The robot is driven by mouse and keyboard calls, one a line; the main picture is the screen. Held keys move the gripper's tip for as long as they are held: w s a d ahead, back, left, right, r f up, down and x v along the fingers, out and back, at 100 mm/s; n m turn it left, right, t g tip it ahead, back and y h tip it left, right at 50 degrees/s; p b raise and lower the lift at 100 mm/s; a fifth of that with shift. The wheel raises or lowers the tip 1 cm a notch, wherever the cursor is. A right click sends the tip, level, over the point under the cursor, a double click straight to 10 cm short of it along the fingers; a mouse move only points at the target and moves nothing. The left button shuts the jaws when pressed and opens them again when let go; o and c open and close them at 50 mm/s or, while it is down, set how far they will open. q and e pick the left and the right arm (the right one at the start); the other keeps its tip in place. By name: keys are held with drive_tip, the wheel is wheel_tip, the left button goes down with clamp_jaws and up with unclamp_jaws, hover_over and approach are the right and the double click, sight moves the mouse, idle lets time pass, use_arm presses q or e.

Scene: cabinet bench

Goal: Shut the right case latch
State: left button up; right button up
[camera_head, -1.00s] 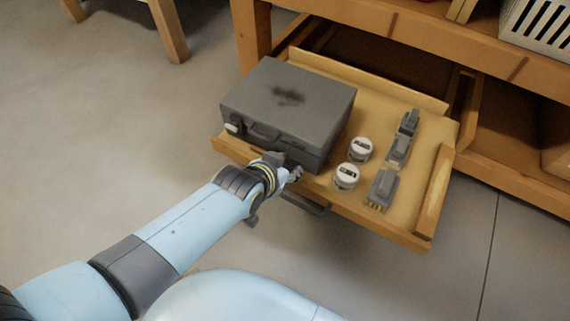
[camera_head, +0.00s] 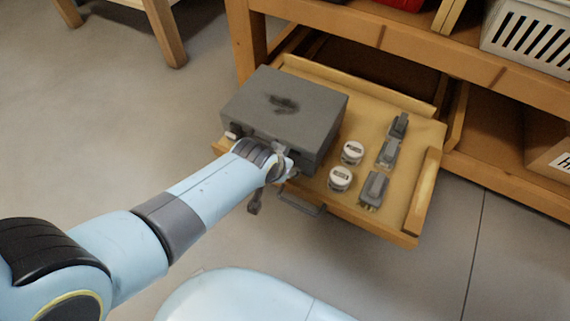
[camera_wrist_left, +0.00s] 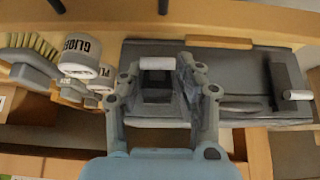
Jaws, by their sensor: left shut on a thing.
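The grey case (camera_head: 290,100) lies closed in the pulled-out drawer, with a dark smudge on its lid. My left gripper (camera_head: 283,165) is at the right part of its front, hiding the right latch in the head view. In the left wrist view my gripper (camera_wrist_left: 163,88) has its fingers on both sides of the right case latch (camera_wrist_left: 157,64), a dark latch with a white bar, and is shut on it. The other latch (camera_wrist_left: 292,95) stands at the right in that view, beyond the case handle (camera_wrist_left: 242,105). My right gripper is not in view.
Two white-lidded jars (camera_head: 352,152) (camera_head: 340,179) stand right of the case. Several grey brushes (camera_head: 373,189) lie beyond them. The drawer's wooden front (camera_head: 375,230) and its handle (camera_head: 300,203) are close below my gripper. The floor left of the drawer is clear.

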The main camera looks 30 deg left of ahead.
use_arm(q)
drive_tip(key=o, duration=1.2)
drive_tip(key=shift+o, duration=0.2)
drive_tip(key=v, duration=0.7)
drive_tip(key=shift+r, duration=0.2)
drive_tip(key=shift+s, duration=0.15)
